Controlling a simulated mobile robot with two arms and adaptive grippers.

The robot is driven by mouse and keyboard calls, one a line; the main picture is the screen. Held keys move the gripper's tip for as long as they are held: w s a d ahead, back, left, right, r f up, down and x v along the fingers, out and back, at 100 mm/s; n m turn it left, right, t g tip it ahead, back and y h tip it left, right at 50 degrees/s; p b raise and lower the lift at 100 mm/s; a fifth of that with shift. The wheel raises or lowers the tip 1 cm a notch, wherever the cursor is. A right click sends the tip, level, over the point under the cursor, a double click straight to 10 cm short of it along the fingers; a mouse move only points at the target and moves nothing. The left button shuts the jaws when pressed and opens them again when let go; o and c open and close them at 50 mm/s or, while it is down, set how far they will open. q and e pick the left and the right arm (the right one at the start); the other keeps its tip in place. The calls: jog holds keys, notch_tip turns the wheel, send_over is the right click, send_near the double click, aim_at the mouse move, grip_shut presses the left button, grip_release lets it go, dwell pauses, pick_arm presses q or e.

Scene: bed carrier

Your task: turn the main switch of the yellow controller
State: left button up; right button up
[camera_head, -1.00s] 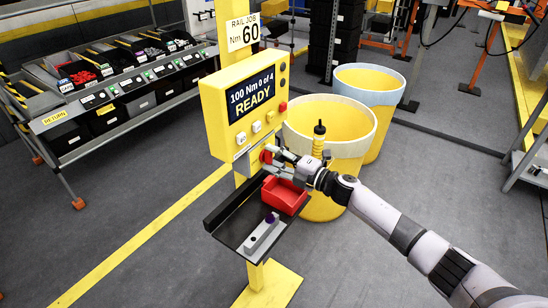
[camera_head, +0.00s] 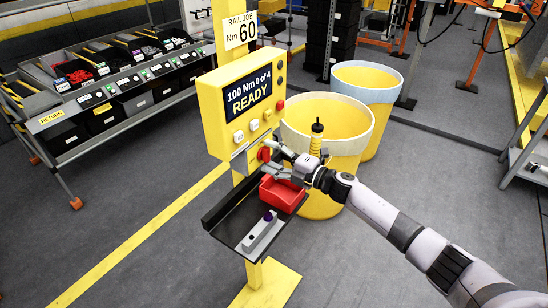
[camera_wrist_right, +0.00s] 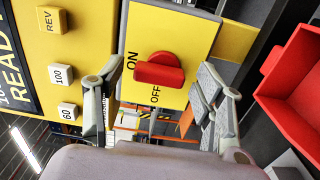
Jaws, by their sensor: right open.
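The yellow controller (camera_head: 215,110) stands on a yellow post, its screen reading "100 Nm 0 of 4 READY". Its red main switch (camera_head: 264,154) is low on the box. In the right wrist view the red switch (camera_wrist_right: 158,70) sits on a yellow plate marked ON and OFF, its handle lying crosswise. My right gripper (camera_head: 271,157) is at the switch. Its open fingers stand on either side of the knob in the wrist view (camera_wrist_right: 160,80), with gaps visible on both sides. My left gripper is not in view.
A red bin (camera_head: 283,193) and a grey block with a purple knob (camera_head: 262,233) sit on the dark tray (camera_head: 222,213) just below. Large yellow bins (camera_head: 360,115) stand behind. White buttons (camera_head: 239,136) are beside the switch.

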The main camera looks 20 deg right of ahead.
jog(key=v, duration=1.2)
jog(key=s+d+f+m+h+b, duration=0.1)
jog(key=d+f+m+h, duration=0.3)
jog(key=f, duration=0.6)
jog(key=s+d+f+m+h+b, duration=0.15)
jog(key=f+m, duration=0.35)
jog(key=f, duration=0.6)
jog(key=s+d+f+m+g+h, duration=0.1)
jog(key=s+f+m+h, duration=0.2)
jog(key=f, duration=0.5)
jog(key=s+d+f+m+g+h, duration=0.1)
jog(key=s+f+m+g, duration=0.15)
jog(key=s+f, duration=0.45)
jog(key=s+a+f+m+g+h+b, duration=0.1)
jog(key=s+a+f+m+g, duration=0.15)
jog(key=s+f, duration=0.65)
jog(key=s+a+f+m+g+h+b, duration=0.1)
jog(key=s+f+m+g, duration=0.15)
jog(key=s+f, duration=0.6)
jog(key=s+a+f+m+g, duration=0.1)
jog(key=s+a+f, duration=0.3)
jog(key=s, duration=0.6)
jog(key=s+a+f+m+g+b, duration=0.1)
jog(key=s+a+f+m+g, duration=0.1)
jog(key=s, duration=0.9)
notch_tip(320, 180, down, 3)
jog(key=shift+s+a+r+g, duration=0.3)
jog(key=shift+a+g, duration=0.55)
jog(key=shift+a, duration=0.2)
